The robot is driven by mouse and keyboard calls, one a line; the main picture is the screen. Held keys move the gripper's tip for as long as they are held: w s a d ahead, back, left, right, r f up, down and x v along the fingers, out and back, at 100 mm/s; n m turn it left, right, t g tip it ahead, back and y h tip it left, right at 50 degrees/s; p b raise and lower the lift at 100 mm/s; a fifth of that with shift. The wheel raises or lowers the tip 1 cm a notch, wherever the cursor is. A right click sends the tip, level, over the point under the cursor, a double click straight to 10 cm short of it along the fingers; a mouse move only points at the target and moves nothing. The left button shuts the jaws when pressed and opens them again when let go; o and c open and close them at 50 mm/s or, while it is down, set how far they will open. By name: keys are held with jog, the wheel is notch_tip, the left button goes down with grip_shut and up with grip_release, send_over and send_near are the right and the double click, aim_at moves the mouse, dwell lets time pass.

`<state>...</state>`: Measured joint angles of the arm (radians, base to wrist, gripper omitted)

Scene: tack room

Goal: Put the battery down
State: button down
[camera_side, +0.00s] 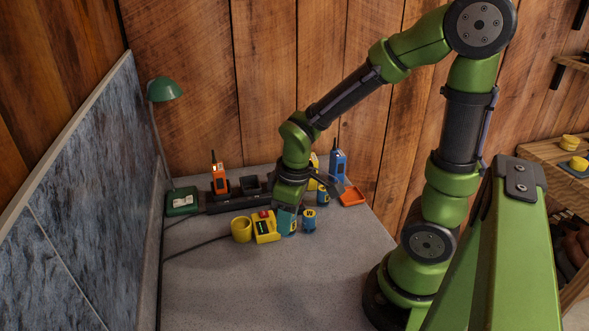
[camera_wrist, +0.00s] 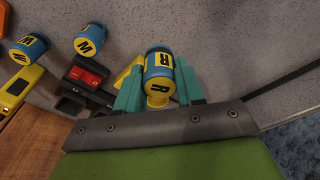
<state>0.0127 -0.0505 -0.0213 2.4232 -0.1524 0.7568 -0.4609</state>
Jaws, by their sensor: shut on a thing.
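My gripper (camera_wrist: 159,88) has teal fingers, shut on a blue battery (camera_wrist: 158,62) with yellow parts marked R. In the side view my gripper (camera_side: 287,222) is low at the worktop, and its fingers largely hide the held battery. I cannot tell whether the battery touches the surface. Two more blue batteries with yellow ends marked M stand nearby: one (camera_wrist: 90,39) and another (camera_wrist: 30,47) in the wrist view. In the side view one battery (camera_side: 309,221) is just right of my gripper and another (camera_side: 323,194) is farther back.
A yellow device (camera_side: 265,227) and a yellow mug (camera_side: 241,230) stand left of my gripper. A dark charger strip (camera_side: 225,205) with an orange radio (camera_side: 219,176) is behind. A blue radio (camera_side: 338,162) and an orange tray (camera_side: 352,196) are back right. The front worktop (camera_side: 270,290) is clear.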

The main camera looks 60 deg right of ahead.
jog(key=shift+s+r, duration=0.15)
jog(key=shift+s, duration=0.85)
jog(key=s+d+m, duration=0.3)
jog(key=d+m, duration=0.3)
jog(key=d, duration=2.1)
jog(key=shift+h, duration=0.3)
notch_tip(320, 180, down, 7)
jog(key=shift+d+f, duration=0.1)
jog(key=shift+f, duration=0.1)
jog(key=shift+f, duration=0.2)
jog(key=c, duration=0.7)
grip_release()
jog(key=shift+r, duration=0.15)
